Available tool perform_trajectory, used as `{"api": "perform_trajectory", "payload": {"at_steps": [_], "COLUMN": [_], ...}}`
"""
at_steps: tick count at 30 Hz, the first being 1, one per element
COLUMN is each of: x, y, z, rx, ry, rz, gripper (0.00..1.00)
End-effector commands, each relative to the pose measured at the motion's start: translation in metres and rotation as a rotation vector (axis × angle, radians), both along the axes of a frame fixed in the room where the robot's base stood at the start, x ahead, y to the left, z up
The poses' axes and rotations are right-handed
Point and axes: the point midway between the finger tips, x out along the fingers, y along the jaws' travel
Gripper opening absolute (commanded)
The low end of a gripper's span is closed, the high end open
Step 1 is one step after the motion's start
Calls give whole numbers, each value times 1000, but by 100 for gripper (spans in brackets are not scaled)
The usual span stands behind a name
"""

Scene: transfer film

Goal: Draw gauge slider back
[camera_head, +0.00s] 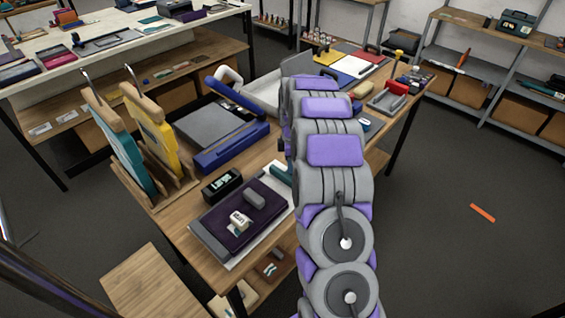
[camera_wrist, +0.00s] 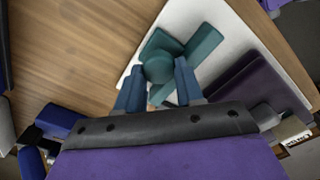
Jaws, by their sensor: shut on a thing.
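The teal slider (camera_wrist: 204,46) with a rounded knob lies over a white sheet or plate (camera_wrist: 220,18) in the wrist view. My gripper (camera_wrist: 159,75) is shut on its knob, one blue-grey finger on each side. In the head view a bit of the teal slider (camera_head: 282,173) shows beside my arm, near the far right corner of a dark purple pad (camera_head: 218,232). My arm hides the gripper there. The pad lies on the white plate and also shows at right in the wrist view (camera_wrist: 247,88).
A black display box (camera_head: 222,184) stands behind the pad. A grey block (camera_head: 255,199) and a small labelled white block (camera_head: 240,221) sit on the pad. A blue-and-grey press (camera_head: 225,145) and upright teal and yellow boards (camera_head: 155,130) stand beyond. Bare wood (camera_head: 182,228) shows left of the pad.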

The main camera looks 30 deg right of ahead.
Motion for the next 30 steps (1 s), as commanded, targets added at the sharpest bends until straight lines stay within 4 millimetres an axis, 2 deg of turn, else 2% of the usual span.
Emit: {"api": "perform_trajectory", "payload": {"at_steps": [1,7,8,15,24,30], "x": [-7,-7,-7,-3,0,0], "y": [-4,-2,-2,1,4,2], "z": [-6,-6,-5,-3,2,30], "rx": [0,-2,-2,-7,-10,-9], "ry": [21,21,21,11,5,3], "rz": [-4,-3,-3,-1,1,1], "gripper": [0,0,40,63,63,63]}}
